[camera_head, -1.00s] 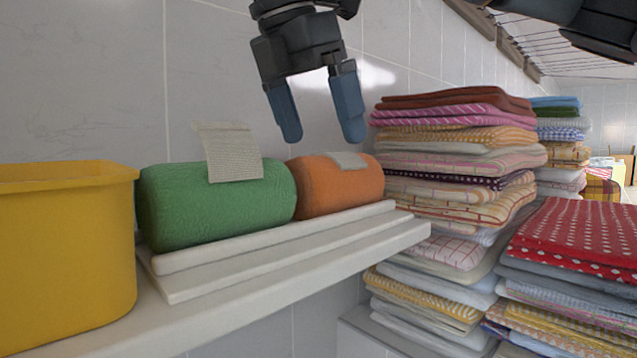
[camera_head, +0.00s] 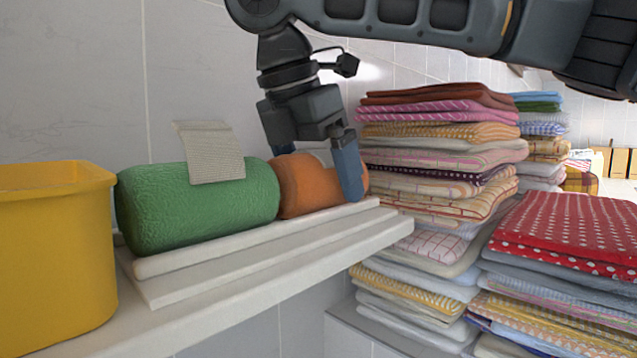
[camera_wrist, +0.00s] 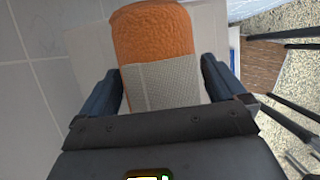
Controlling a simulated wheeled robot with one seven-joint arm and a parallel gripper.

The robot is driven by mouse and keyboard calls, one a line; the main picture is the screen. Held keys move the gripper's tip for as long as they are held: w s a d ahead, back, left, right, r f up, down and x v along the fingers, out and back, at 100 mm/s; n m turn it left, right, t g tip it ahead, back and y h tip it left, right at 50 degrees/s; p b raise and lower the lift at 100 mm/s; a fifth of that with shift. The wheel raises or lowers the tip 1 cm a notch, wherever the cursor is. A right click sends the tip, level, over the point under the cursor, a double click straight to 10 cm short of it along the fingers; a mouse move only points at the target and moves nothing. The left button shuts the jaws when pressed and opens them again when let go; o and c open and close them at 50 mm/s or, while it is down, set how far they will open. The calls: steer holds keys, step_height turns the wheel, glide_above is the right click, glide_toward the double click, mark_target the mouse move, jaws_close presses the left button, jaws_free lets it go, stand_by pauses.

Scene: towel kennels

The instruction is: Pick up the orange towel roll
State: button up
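The orange towel roll (camera_head: 305,186) lies on the white stepped ledge, at the right end of the green roll. My gripper (camera_head: 322,188) is down around it, pointing downward. One blue finger is in front of the roll's right part; the other is mostly hidden behind it. In the wrist view the orange roll (camera_wrist: 155,40) lies between the two spread fingers, with a pale woven label (camera_wrist: 162,84) across it.
A green towel roll (camera_head: 200,205) with a label lies just left. A yellow bin (camera_head: 55,260) stands at the far left of the white ledge (camera_head: 280,270). Folded towel stacks (camera_head: 440,150) rise close on the right. A tiled wall (camera_head: 70,80) is behind.

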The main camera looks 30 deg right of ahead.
steer(key=c, duration=0.9)
steer(key=shift+r, duration=0.15)
